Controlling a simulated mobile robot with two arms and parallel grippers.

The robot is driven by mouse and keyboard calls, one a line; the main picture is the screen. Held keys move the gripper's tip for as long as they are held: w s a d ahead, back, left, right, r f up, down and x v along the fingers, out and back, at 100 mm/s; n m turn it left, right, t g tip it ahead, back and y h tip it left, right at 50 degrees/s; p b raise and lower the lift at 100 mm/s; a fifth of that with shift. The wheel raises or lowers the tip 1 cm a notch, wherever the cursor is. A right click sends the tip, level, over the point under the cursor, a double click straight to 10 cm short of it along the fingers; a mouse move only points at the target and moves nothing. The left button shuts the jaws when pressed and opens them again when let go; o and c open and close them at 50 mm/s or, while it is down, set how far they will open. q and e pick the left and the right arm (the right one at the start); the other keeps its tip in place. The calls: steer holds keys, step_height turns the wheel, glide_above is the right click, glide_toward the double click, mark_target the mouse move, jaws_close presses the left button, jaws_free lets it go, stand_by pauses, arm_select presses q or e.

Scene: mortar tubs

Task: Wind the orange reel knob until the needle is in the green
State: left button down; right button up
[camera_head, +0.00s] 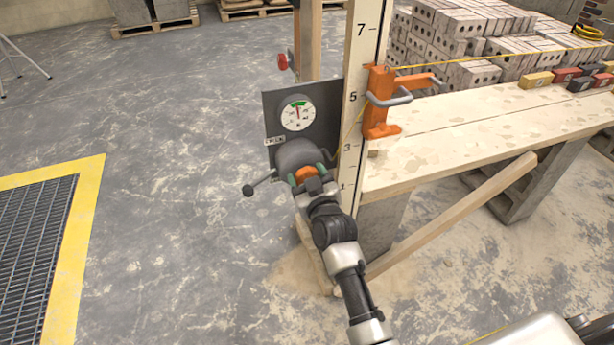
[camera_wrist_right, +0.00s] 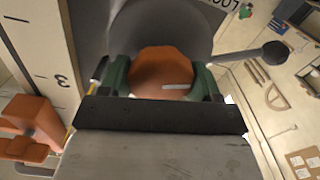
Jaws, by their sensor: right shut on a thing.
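The orange reel knob (camera_head: 306,173) sits at the front of a dark grey reel (camera_head: 296,152) on a grey plate. My right gripper (camera_head: 309,178) is shut on the knob. In the right wrist view the orange knob (camera_wrist_right: 160,72) shows between the green fingers of my right gripper (camera_wrist_right: 162,85), with a pale mark on its face. The round dial (camera_head: 297,113) is above the reel. Its red needle points up, at or near the green band (camera_head: 296,104) at the top; the exact spot is too small to tell. My left gripper is not in view.
A black-knobbed crank handle (camera_head: 249,190) sticks out left of the reel. A numbered post (camera_head: 352,130) with an orange clamp (camera_head: 381,100) stands right of the plate, beside a plank bench (camera_head: 470,135). Open floor lies to the left, with a yellow-edged grate (camera_head: 40,240).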

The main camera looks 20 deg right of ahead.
steer(key=shift+r+m+p, duration=0.15)
steer(key=shift+m+p, duration=0.75)
steer(key=shift+m, duration=0.1)
steer(key=shift+m+p, duration=0.3)
steer(key=shift+m, duration=1.2)
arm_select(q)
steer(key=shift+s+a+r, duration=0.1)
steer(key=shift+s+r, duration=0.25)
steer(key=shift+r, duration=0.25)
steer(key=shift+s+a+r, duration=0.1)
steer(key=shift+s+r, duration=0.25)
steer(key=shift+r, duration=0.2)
arm_select(e)
steer(key=o, duration=0.9)
steer(key=shift+o, duration=0.2)
